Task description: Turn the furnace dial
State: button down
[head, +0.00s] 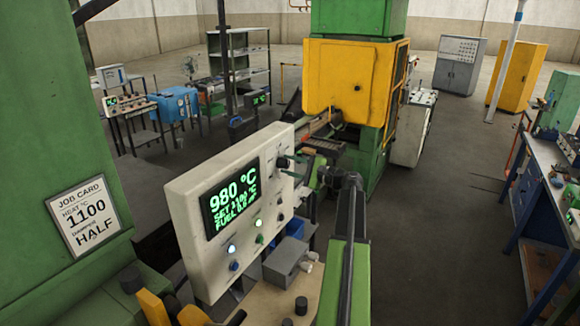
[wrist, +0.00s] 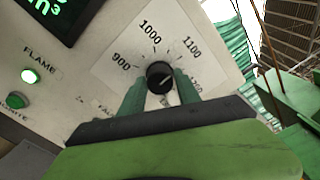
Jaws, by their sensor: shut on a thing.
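The furnace dial is a small black knob (wrist: 160,77) on a white scale plate marked 900, 1000, 1100 and a partly covered last number. My gripper (wrist: 160,90) is shut on the dial, with one teal finger on each side of it. The dial's pointer is hard to make out. In the head view my gripper (head: 297,160) reaches the upper right of the white control panel (head: 183,205), and the dial there is partly hidden. The panel's screen (head: 232,203) reads 980 °C, with a set line below that I cannot read surely.
A job card (head: 84,214) on the green post shows heat 1100 °C and damper half. The yellow and green furnace machine (head: 352,85) stands behind. Open floor lies to the right.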

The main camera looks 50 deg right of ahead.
dwell(0.4)
jog(key=c, duration=0.9)
grip_release()
jog(key=shift+o, duration=0.2)
jog(key=v, duration=1.7)
jog(key=shift+s, duration=0.25)
jog(key=shift+f, duration=0.1)
